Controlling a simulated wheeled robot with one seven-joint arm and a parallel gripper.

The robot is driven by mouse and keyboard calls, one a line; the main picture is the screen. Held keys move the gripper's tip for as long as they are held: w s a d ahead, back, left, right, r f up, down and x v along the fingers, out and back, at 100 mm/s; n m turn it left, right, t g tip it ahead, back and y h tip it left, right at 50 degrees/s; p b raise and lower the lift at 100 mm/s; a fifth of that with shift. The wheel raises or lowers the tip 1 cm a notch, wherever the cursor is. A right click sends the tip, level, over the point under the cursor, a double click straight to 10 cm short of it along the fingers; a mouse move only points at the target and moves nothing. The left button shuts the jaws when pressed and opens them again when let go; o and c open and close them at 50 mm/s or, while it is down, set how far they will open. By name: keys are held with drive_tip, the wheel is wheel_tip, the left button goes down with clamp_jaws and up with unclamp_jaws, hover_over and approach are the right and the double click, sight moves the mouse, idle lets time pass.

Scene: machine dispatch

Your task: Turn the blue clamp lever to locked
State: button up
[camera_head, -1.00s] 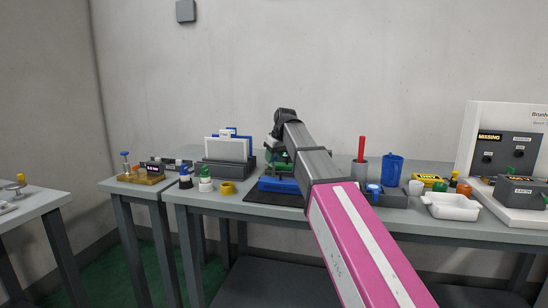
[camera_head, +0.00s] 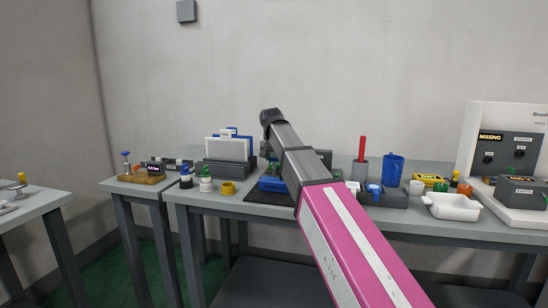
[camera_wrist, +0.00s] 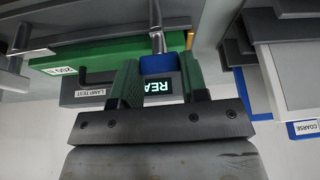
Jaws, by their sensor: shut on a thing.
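In the wrist view, the two green fingers of my gripper (camera_wrist: 158,75) are shut on the blue clamp lever (camera_wrist: 156,62), one finger on each side of its blue end. A bare metal rod runs from the blue end towards the top of the picture. A lit display reading "REA" (camera_wrist: 158,87) shows just beyond the lever, partly covered by my gripper. Only part of a blue fixture (camera_head: 271,184) on a black mat shows beside my arm.
A green block (camera_wrist: 100,57) and a grey "LAMP TEST" panel (camera_wrist: 92,93) lie close to my fingers. A document rack (camera_head: 228,168) and a yellow ring (camera_head: 228,188) stand left of my arm.

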drive_tip(key=shift+m+h, duration=0.3)
drive_tip(key=shift+m, duration=0.3)
drive_tip(key=o, duration=0.9)
drive_tip(key=v, duration=1)
drive_tip(key=shift+s+r, duration=0.1)
drive_tip(key=shift+r, duration=0.3)
drive_tip(key=shift+s, duration=0.1)
